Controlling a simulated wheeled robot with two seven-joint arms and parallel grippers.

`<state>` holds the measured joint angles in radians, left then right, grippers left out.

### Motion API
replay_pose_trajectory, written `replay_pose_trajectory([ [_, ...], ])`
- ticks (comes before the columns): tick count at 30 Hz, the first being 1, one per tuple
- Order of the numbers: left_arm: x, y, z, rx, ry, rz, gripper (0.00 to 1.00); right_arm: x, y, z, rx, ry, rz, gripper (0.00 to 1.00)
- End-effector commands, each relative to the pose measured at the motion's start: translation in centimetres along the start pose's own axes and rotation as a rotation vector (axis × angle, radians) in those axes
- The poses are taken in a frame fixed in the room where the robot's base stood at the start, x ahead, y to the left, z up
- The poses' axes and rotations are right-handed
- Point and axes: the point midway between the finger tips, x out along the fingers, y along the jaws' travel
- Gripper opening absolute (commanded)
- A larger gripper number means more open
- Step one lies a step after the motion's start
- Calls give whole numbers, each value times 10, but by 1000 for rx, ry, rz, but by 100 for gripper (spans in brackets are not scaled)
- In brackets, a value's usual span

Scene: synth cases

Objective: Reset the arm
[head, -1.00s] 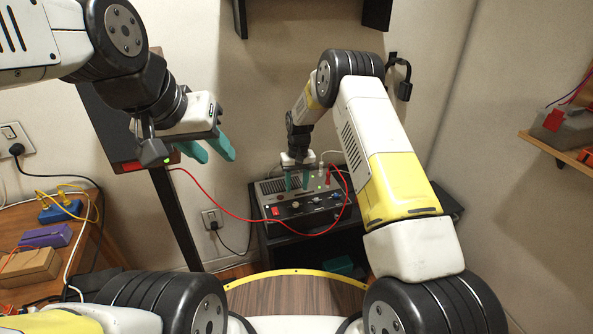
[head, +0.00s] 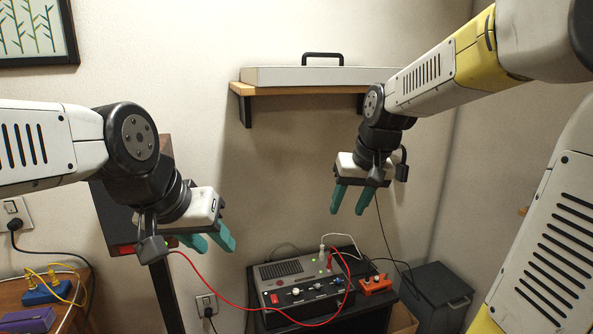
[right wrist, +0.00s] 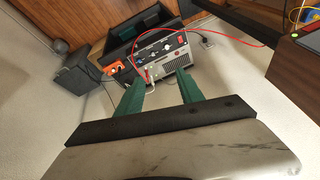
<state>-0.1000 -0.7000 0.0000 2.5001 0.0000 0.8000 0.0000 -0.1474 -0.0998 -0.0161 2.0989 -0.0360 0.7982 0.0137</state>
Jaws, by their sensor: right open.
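My right gripper (head: 350,208) is open with empty teal fingers. It hangs in the air above and to the right of the control box (head: 297,283), apart from it. In the right wrist view, the right gripper (right wrist: 160,84) has its fingers spread, with nothing between them, and the control box (right wrist: 165,62) lies beyond the tips. The box has a red switch, several knobs and cables on its top. My left gripper (head: 213,246) is at the left with teal fingers apart and nothing seen between them, in front of a dark post.
A red cable (head: 235,305) loops across the front. A wall shelf (head: 241,89) holds a flat case (head: 300,77). A left bench holds a blue block (head: 45,293).

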Motion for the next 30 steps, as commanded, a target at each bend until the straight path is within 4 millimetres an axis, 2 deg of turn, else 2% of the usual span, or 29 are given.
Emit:
replay_pose_trajectory([
  [1, 0, 0, 0, 0, 0, 0, 36, -18, 1, 17, 6, 29, -2, 44],
  [6, 0, 0, 0, 0, 0, 0, 36, -54, 2, 75, 24, 105, -8, 44],
  [9, 0, 0, 0, 0, 0, 0, 36, -66, 2, 105, 31, 143, -9, 44],
  [13, 0, 0, 0, 0, 0, 0, 36, -72, 2, 133, 37, 178, -9, 44],
  [18, 0, 0, 0, 0, 0, 0, 36, -73, 2, 148, 41, 196, -9, 44],
  [30, 0, 0, 0, 0, 0, 0, 36, -73, 2, 148, 42, 197, -10, 44],
])
